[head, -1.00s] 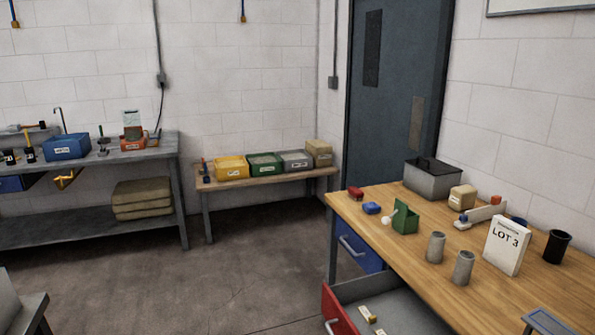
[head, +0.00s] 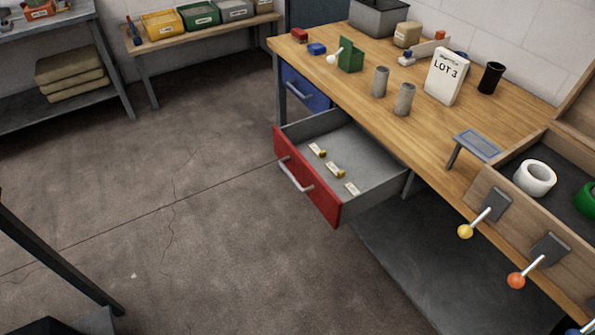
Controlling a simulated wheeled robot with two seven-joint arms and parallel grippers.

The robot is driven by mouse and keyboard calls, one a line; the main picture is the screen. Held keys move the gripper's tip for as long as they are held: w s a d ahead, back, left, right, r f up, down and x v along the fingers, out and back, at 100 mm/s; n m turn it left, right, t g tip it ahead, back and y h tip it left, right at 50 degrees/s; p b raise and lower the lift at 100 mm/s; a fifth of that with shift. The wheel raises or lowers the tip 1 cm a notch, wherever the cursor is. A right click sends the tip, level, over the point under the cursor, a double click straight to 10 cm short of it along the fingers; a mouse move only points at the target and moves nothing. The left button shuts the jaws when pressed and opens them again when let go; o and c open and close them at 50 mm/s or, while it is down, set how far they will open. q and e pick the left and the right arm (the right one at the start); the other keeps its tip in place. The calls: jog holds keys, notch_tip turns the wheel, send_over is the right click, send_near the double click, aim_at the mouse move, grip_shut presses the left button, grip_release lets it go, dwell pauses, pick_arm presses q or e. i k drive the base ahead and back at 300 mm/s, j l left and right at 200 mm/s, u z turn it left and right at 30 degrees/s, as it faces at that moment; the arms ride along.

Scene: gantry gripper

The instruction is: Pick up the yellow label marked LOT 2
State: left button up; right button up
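Several small yellow-and-white labels lie in a row in the open red-fronted drawer (head: 312,185) under the wooden bench. The far label (head: 318,150), the middle label (head: 335,170) and the near label (head: 352,188) show in the head view. Their print is too small to read, so I cannot tell which is LOT 2. A white card (head: 446,76) marked LOT 3 stands upright on the bench. Neither of my grippers is in view.
The wooden bench (head: 430,115) holds two grey cylinders (head: 392,88), a black cup (head: 490,78) and a green block (head: 350,56). At right is a wooden box with a white ring (head: 534,178) and ball-ended levers (head: 466,231). The floor left of the drawer is clear.

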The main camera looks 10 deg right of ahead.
aim_at(340, 174)
jog(key=z, duration=1.85)
jog(key=i+l, duration=0.65)
jog(key=j+u, duration=0.3)
jog(key=u, duration=0.2)
jog(key=i+j+u, duration=0.2)
jog(key=u, duration=0.3)
jog(key=i+j+u, duration=0.15)
jog(key=j+u, duration=0.15)
jog(key=u, duration=0.2)
